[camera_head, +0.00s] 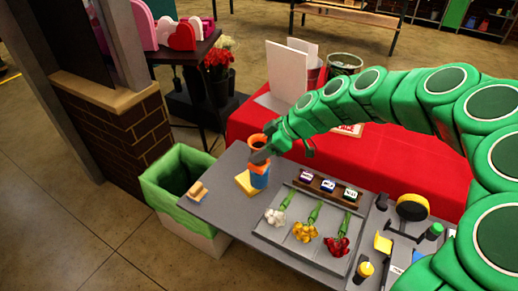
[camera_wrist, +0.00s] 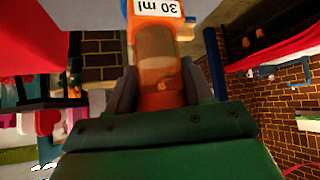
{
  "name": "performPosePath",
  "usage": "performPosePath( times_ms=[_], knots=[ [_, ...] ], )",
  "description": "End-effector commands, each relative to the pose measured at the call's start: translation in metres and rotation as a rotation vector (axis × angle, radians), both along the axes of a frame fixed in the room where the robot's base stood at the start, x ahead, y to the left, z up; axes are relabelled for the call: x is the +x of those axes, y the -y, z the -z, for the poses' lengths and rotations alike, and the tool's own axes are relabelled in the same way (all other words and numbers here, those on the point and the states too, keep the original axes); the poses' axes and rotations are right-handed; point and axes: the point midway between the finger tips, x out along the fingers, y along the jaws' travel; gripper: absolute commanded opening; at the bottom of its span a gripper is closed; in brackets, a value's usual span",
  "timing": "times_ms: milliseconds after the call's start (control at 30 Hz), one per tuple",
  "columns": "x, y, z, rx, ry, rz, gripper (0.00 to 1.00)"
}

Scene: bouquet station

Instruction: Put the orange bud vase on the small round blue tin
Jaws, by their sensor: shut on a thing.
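The orange bud vase (camera_head: 258,141) is upright in the head view, with my gripper (camera_head: 262,156) shut around its middle. The vase also fills the upper centre of the wrist view (camera_wrist: 158,60), between both fingers, with a white "30 ml" label at the top edge. The small round blue tin (camera_head: 260,181) shows directly below the vase's lower end, near the table's back left edge. The vase's base appears at or just above the tin's top; I cannot tell whether they touch. My gripper hides part of the vase.
A yellow block (camera_head: 246,186) lies close beside the tin on the left. A grey tray (camera_head: 270,232) with white, yellow and red flowers is to the right. A wooden piece (camera_head: 198,191) lies at the table's left corner, above a green-lined bin (camera_head: 165,183).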

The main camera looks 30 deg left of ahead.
Motion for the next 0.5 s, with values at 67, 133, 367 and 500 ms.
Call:
performPosePath(
  times_ms=[67, 133, 367, 500],
  knots=[
    [0.0001, -0.0001, -0.0002, 0.001, 0.0, 0.0, 0.0],
    [0.0, -0.0001, 0.0009, 0.001, -0.001, 0.001, 0.0],
    [0.0001, 0.0, 0.0027, 0.0, -0.001, 0.001, 0.72],
    [0.0, -0.0001, 0.0028, 0.0, -0.001, 0.001, 0.76]
  ],
)
